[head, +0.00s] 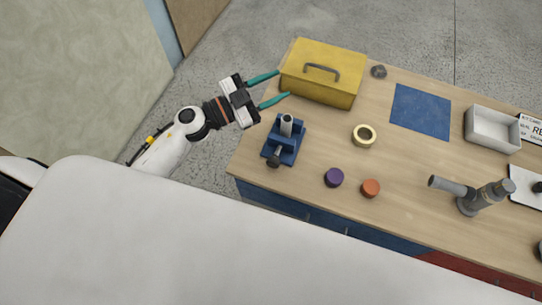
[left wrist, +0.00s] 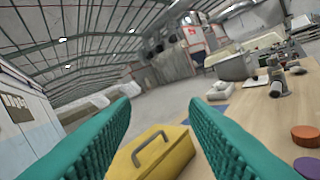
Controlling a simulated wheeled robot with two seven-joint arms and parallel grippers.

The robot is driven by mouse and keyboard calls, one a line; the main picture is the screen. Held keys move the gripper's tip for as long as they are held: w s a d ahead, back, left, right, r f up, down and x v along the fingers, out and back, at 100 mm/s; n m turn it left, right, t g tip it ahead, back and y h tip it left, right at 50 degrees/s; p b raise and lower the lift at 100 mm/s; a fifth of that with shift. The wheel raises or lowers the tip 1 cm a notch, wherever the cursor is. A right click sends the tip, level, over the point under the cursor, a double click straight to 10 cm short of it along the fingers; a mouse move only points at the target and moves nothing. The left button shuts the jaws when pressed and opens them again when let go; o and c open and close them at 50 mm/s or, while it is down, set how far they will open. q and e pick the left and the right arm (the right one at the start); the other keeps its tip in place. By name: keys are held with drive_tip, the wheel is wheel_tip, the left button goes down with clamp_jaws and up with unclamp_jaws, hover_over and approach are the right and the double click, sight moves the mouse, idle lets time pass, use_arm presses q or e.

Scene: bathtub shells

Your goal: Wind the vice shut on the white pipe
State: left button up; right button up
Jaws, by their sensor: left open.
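The blue vice (head: 284,141) stands near the left front edge of the wooden bench. A short white-grey pipe (head: 287,122) stands upright between its jaws; I cannot tell how tightly. A dark knob or handle (head: 274,159) shows at the vice's front end. My left gripper (head: 274,88) is open and empty, behind the vice in the head view, beside the yellow toolbox. In the left wrist view its two teal fingers (left wrist: 168,125) are spread apart with the toolbox beyond them. The vice is out of the left wrist view. My right gripper is not in view.
The yellow toolbox (head: 335,72) stands at the bench's back left, close to my left fingers. A tape roll (head: 363,136), purple cap (head: 334,177), orange cap (head: 370,188) and grey pipe fitting (head: 470,195) stand right of the vice. A blue mat (head: 421,111) lies behind.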

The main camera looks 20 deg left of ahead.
use_arm(q)
drive_tip(key=s+d+f+m+g+h, duration=0.1)
drive_tip(key=s+f+m+g, duration=0.3)
drive_tip(key=g, duration=0.3)
drive_tip(key=m+g+y, duration=0.1)
drive_tip(key=g+y, duration=0.4)
drive_tip(key=g, duration=0.2)
approach(270, 158)
drive_tip(key=p+x, duration=0.3)
drive_tip(key=x, duration=0.6)
drive_tip(key=shift+d, duration=0.1)
drive_tip(key=shift+d+f, duration=0.45)
drive_tip(key=shift+f, duration=0.05)
drive_tip(key=shift+f, duration=0.1)
drive_tip(key=c, duration=0.8)
